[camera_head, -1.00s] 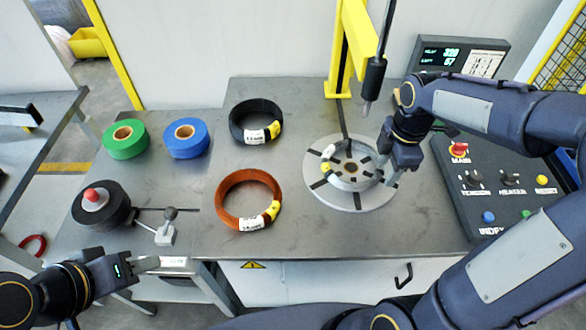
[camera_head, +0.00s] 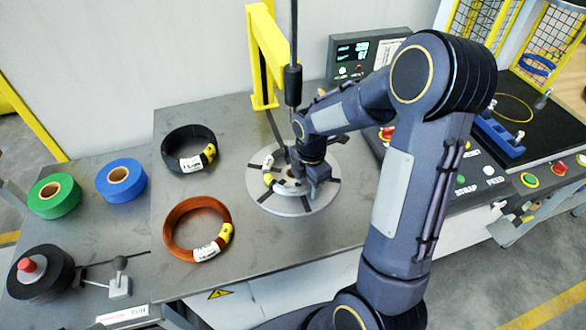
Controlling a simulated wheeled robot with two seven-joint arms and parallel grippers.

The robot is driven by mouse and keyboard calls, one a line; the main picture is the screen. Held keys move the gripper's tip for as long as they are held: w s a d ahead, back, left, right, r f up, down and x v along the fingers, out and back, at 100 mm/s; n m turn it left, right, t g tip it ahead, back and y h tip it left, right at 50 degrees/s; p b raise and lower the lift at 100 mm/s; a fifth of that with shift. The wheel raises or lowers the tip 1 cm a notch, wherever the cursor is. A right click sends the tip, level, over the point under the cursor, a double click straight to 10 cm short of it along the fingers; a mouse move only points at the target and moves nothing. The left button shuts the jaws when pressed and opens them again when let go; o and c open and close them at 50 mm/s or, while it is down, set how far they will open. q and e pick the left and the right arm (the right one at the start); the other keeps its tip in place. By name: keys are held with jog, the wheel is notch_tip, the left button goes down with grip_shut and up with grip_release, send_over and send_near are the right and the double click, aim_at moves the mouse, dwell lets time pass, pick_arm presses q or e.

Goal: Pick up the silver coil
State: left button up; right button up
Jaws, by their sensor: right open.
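The silver coil (camera_head: 279,188) lies on the round grey turntable (camera_head: 326,172), with a white and yellow label at its left side. My right gripper (camera_head: 310,196) reaches down from above over the right and front part of the coil and hides much of it. Its jaws are open, and the fingertips are close to the coil; I cannot tell whether they touch it. My left gripper is not in view.
A black coil (camera_head: 177,152) and a copper coil (camera_head: 183,222) lie on the table left of the turntable. A yellow post (camera_head: 261,60) and a dark hanging rod (camera_head: 293,85) stand behind it. Green (camera_head: 45,197) and blue (camera_head: 113,185) tape rolls lie at far left.

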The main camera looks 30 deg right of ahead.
jog(key=shift+c, duration=0.3)
grip_shut()
jog(key=shift+r, duration=0.15)
